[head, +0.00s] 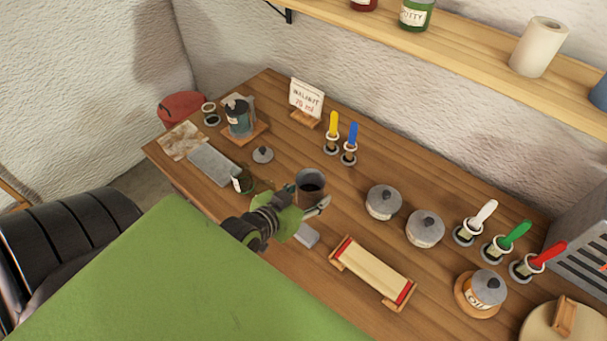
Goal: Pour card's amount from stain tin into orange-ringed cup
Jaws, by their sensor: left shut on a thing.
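My left gripper (305,208) is shut on an open grey vessel (309,177) with dark contents, apparently the stain tin. It looks about upright; whether it touches the table cannot be told. A loose grey lid (263,155) lies behind it, to the left. A small dark green vessel with a white label (243,181) sits left of the gripper, partly hidden by my arm. I cannot make out an orange ring on any cup. The card (306,98) stands at the back and reads "WALNUT 70 ml". My right gripper is not in view.
Yellow (333,125) and blue (352,137) brushes stand in holders. Lidded tins (383,203) and a red-ended wooden rack (373,273) are to the right. A shelf (460,55) hangs above.

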